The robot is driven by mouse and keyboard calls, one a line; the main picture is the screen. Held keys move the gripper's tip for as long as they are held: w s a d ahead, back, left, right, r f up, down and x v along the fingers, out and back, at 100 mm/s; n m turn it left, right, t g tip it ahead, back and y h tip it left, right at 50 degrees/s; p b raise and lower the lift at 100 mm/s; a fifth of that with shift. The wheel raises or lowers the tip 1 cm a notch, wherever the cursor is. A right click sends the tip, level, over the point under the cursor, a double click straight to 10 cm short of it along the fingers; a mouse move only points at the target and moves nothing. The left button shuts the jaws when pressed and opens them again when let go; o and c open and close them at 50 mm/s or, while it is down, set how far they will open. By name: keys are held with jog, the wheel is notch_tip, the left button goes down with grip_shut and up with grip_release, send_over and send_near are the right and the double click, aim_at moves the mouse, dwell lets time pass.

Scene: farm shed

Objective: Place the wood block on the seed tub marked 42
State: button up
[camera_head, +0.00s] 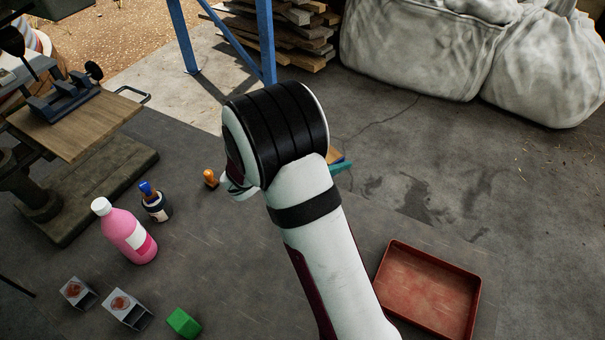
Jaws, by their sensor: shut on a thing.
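My arm rises from the bottom edge to a large black-ringed joint in the middle of the view. My gripper's fingertips are hidden behind this joint, so I cannot see what is between them. No wood block can be made out for certain. A small tan patch (335,155) and a green edge (342,166) show just right of the joint, mostly covered by my arm. Two small grey open boxes with reddish-brown contents, one left (78,293) and one right (127,310), stand at the lower left. They may be seed tubs, but no number 42 is readable.
A red tray (393,293) lies right of my arm.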

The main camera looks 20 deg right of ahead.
jog(key=w+a+f, duration=0.2)
jog(key=a, duration=0.1)
jog(key=w+a+f, duration=0.1)
jog(key=shift+w+a+f, duration=0.25)
jog(key=shift+a+f, duration=0.05)
jog(key=shift+a, duration=0.05)
notch_tip(320, 180, down, 4)
jog(key=shift+w+a+f, duration=0.1)
